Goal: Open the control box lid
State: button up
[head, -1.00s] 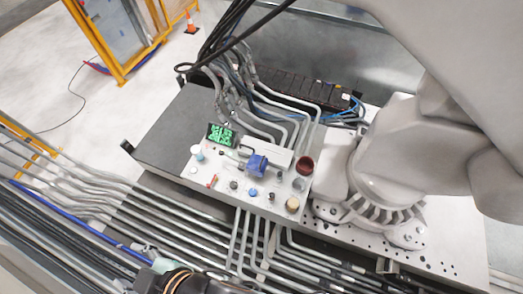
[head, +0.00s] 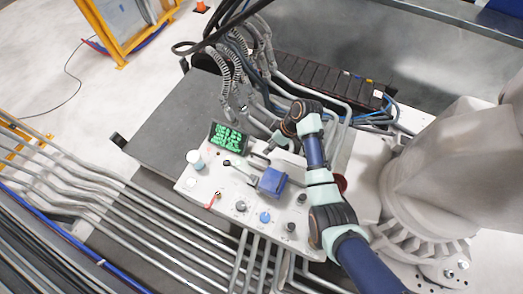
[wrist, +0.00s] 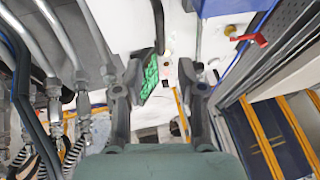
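The control box (head: 280,213) has a white top panel and stands in the middle of the head view. A blue block (head: 272,181) sits on it, next to a grey lever-like part (head: 239,171). I cannot tell for sure which part is the lid. A green-lit screen (head: 228,138) stands at the panel's back left. In the wrist view the screen (wrist: 150,78) appears between the fingers. My gripper (wrist: 162,70) is open and empty, above the panel's back edge. A blue part (wrist: 225,5) shows at the wrist view's top edge.
Several knobs, a white-capped button (head: 195,160) and a red switch (head: 214,200) stand on the panel. A dark red cup-shaped part (head: 340,182) is partly behind my arm. Grey hoses (head: 235,75) rise close behind the panel. Pipes (head: 130,215) run in front.

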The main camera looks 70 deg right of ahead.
aim_at(260, 156)
jog(key=b+x, duration=0.1)
jog(key=x, duration=0.6)
jog(key=shift+w, duration=0.1)
grip_shut()
